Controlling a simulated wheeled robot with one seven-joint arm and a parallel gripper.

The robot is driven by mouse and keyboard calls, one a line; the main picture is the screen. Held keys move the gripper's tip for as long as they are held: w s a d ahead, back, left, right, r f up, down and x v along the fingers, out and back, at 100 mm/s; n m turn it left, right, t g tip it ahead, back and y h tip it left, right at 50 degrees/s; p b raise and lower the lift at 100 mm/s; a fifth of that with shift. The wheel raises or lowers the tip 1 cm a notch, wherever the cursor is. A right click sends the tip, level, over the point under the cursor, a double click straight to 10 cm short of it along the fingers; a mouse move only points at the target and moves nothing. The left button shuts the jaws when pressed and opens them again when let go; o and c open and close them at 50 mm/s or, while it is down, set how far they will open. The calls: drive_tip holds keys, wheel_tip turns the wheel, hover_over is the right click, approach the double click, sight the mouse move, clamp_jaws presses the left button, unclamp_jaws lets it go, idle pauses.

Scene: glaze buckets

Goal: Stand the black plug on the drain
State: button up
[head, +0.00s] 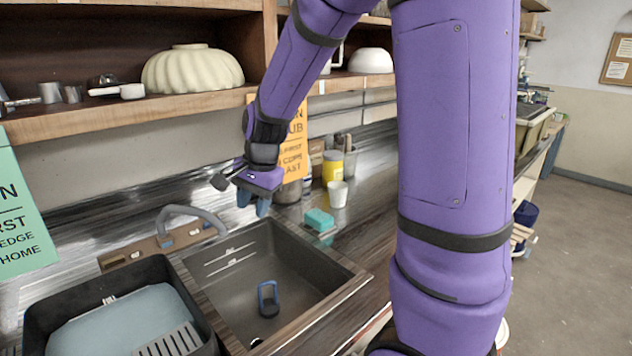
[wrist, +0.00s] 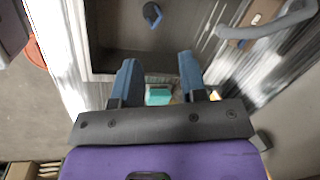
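The black plug (head: 268,309) with a blue loop handle stands on the floor of the grey sink basin (head: 225,284) in the head view. It also shows at the top edge of the wrist view (wrist: 152,12). A small dark round spot (head: 256,343), perhaps the drain, lies at the near edge of the basin floor, apart from the plug; it is too small to be sure. My gripper (head: 253,204) is above the counter behind the basin's far side, well away from the plug. In the wrist view its two blue fingers (wrist: 157,64) are apart with nothing held between them.
A teal sponge (head: 319,220), white cup (head: 338,194) and yellow-labelled jar (head: 332,168) stand right of my gripper. The grey faucet (head: 190,218) arches at the basin's left rear. A black dish tub (head: 60,296) stands left. A shelf (head: 190,99) runs above.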

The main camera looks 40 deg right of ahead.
drive_tip(key=s+a+r+n+t, duration=0.1)
drive_tip(key=s+r+n, duration=0.5)
drive_tip(key=s, duration=0.5)
drive_tip(key=s+a+r+n+t+h, duration=0.1)
drive_tip(key=s+r+n+t, duration=0.1)
drive_tip(key=s+r+n, duration=0.4)
drive_tip(key=s+r, duration=0.1)
drive_tip(key=s, duration=0.4)
drive_tip(key=shift+s+a+r+n+h, duration=0.15)
drive_tip(key=shift+s+n+h, duration=0.15)
drive_tip(key=shift+n, duration=0.1)
